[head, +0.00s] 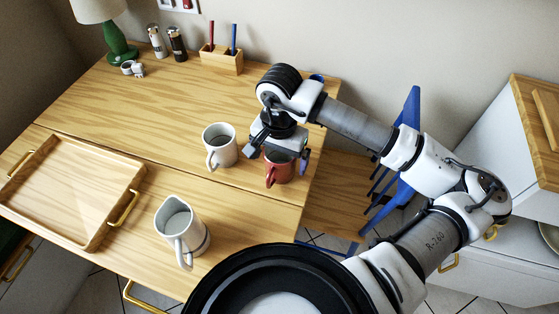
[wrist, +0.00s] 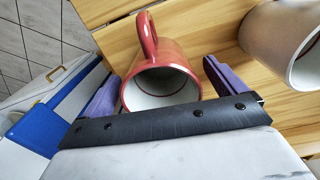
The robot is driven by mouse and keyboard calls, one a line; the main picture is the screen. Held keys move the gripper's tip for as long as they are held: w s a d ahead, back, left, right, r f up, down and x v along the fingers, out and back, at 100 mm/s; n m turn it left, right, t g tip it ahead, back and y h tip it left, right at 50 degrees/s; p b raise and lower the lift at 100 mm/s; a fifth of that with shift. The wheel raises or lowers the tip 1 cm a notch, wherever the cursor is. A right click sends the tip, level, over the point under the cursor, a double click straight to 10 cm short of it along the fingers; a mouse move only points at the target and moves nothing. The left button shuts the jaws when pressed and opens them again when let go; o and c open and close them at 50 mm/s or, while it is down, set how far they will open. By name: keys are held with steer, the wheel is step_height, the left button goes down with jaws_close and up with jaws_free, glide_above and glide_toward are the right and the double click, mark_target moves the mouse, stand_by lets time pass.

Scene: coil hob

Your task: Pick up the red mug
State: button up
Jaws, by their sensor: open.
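The red mug (head: 277,172) stands on the wooden table near its right edge, its upper part hidden by my gripper in the head view. In the wrist view the red mug (wrist: 160,72) shows its pale inside and its handle pointing away at the top. My gripper (head: 277,155) is above the mug, pointing down. In the wrist view the purple fingers of my gripper (wrist: 165,90) are apart, one on each side of the mug. A gap shows between the right finger and the mug; the left finger is close to its wall, and I cannot tell whether it touches.
A white mug (head: 219,146) stands just left of the red mug, near one finger. A white pitcher (head: 181,228) and a wooden tray (head: 72,190) are in front and left. A blue chair (head: 399,165) stands beyond the table's right edge. The table's middle back is clear.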

steer(key=shift+f, duration=0.2)
steer(key=c, duration=1.2)
steer(key=shift+r, duration=0.15)
